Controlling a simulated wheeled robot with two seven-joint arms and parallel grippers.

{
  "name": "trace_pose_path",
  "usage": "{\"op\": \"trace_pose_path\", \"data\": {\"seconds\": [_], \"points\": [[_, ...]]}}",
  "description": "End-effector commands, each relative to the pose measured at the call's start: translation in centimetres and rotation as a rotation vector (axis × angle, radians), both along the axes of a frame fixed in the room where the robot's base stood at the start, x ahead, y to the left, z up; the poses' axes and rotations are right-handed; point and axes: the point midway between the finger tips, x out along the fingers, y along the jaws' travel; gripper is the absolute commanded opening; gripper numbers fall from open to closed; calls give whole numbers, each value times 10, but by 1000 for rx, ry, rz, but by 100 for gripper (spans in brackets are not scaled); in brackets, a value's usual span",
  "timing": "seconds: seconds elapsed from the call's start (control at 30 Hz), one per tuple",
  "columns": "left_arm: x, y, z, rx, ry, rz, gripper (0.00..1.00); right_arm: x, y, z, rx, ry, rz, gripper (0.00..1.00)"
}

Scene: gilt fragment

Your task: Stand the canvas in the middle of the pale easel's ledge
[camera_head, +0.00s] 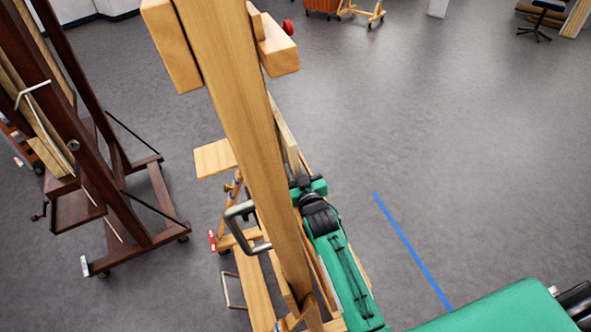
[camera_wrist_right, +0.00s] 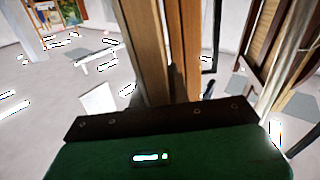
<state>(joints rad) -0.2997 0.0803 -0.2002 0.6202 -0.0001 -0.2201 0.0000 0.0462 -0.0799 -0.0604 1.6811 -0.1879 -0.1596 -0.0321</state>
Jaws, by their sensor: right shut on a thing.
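The pale easel (camera_head: 235,110) stands close in front of me in the head view, its tall mast slanting through the middle. A pale wooden board, apparently part of its ledge (camera_head: 215,158), sticks out left of the mast. The canvas (camera_head: 284,130) shows as a thin pale edge right of the mast, mostly hidden behind it. My right gripper (camera_head: 307,187) is shut on the canvas, beside the mast. In the right wrist view, upright wooden members (camera_wrist_right: 150,50) rise just beyond the gripper; I cannot tell canvas from easel there. Contact with the ledge is hidden. My left gripper is not in view.
A dark red-brown easel (camera_head: 150,200) on castors stands at the left. The pale easel's metal crank handle (camera_head: 240,222) juts out left of its mast. Open grey floor with a blue line (camera_head: 410,250) lies to the right.

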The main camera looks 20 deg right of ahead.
Motion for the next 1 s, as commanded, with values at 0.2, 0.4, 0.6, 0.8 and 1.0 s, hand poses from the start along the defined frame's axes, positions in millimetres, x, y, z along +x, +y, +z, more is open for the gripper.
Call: {"op": "trace_pose_path", "data": {"seconds": [0.2,0.4,0.6,0.8,1.0], "points": [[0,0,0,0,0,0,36,0,0,1,0,-3,0,40],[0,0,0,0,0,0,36,0,0,1,0,-1,0,44],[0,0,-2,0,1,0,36,-5,0,-2,0,2,0,44],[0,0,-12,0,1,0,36,-32,-1,-4,0,1,0,44],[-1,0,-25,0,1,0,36,-72,-2,-4,0,1,1,44]]}}
